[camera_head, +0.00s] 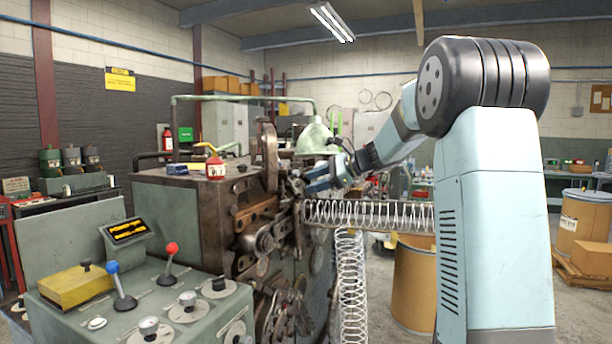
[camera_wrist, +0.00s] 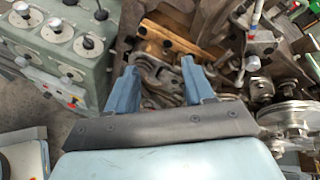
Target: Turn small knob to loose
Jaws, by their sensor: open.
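The grey-green control panel (camera_head: 120,287) is at the lower left in the head view. It carries several round dial knobs, among them a silver-topped knob (camera_head: 187,299) and another (camera_head: 148,326). The panel also shows at the upper left of the wrist view, with a knob (camera_wrist: 88,42) on its top. I cannot tell which knob is the small one, and no loose marking is readable. My gripper (camera_wrist: 158,82) is open with its two blue fingers apart and nothing between them. It hangs over the coiler's mechanism, to the right of the panel and apart from it.
The spring coiler (camera_head: 262,215) stands behind the panel with rollers and brackets. A blue-knobbed lever (camera_head: 121,290) and a red-knobbed lever (camera_head: 168,262) rise from the panel, beside a yellow box (camera_head: 77,287). A long spring (camera_head: 370,214) reaches right toward a brown drum (camera_head: 413,285).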

